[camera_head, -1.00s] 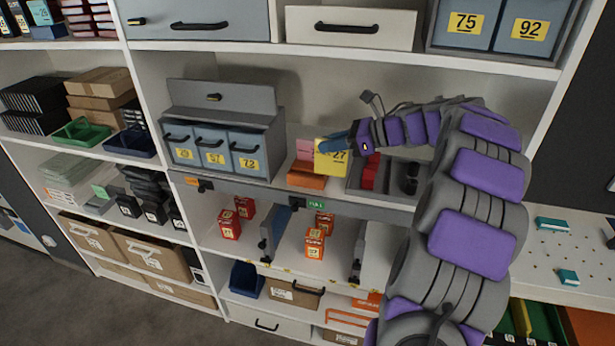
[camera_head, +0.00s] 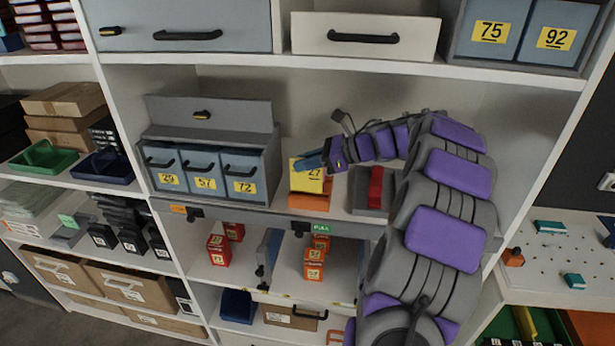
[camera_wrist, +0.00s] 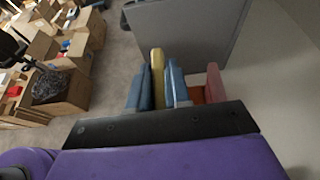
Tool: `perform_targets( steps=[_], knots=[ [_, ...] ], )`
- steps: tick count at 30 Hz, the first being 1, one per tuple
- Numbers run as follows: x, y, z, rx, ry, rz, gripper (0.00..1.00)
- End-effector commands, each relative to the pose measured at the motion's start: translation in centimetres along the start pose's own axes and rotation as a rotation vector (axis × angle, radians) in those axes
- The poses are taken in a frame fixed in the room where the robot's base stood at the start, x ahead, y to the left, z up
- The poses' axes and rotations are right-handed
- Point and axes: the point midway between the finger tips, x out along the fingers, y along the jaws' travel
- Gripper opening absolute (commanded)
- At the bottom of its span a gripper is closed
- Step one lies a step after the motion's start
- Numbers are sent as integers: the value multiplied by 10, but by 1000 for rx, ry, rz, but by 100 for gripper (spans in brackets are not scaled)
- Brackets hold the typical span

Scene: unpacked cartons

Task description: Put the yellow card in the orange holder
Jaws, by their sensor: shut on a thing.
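The yellow card (camera_head: 307,178), marked 27, is upright in my gripper (camera_head: 311,162), whose blue fingers are shut on its upper part. In the wrist view the card (camera_wrist: 157,73) shows edge-on between the two blue fingers (camera_wrist: 159,88). The orange holder (camera_head: 309,202) sits on the shelf behind and below the card, partly covered by it. In the wrist view a bit of the orange holder (camera_wrist: 197,95) shows to the right of the fingers, next to a pink card (camera_wrist: 214,83). I cannot tell whether the yellow card's lower edge touches the holder.
A grey cabinet with blue drawers (camera_head: 205,172) stands left of the holder. A grey tray with a red item (camera_head: 374,190) is close on its right. The shelf above (camera_head: 340,62) overhangs my arm. Red and orange boxes (camera_head: 314,262) stand on the shelf below.

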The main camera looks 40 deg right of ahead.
Motion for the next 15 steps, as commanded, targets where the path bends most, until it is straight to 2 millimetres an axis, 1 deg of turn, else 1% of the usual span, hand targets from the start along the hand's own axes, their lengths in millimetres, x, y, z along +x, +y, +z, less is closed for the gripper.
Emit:
perform_targets(
  steps=[5, 9, 11, 15],
  knots=[
    [2, -6, -18, 4, -5, 1, 0],
    [10, -8, -38, 8, -3, 1, 0],
    [12, -8, -42, 7, -1, 0, 0],
    [12, -6, -41, 5, 2, 0, 0]
  ],
)
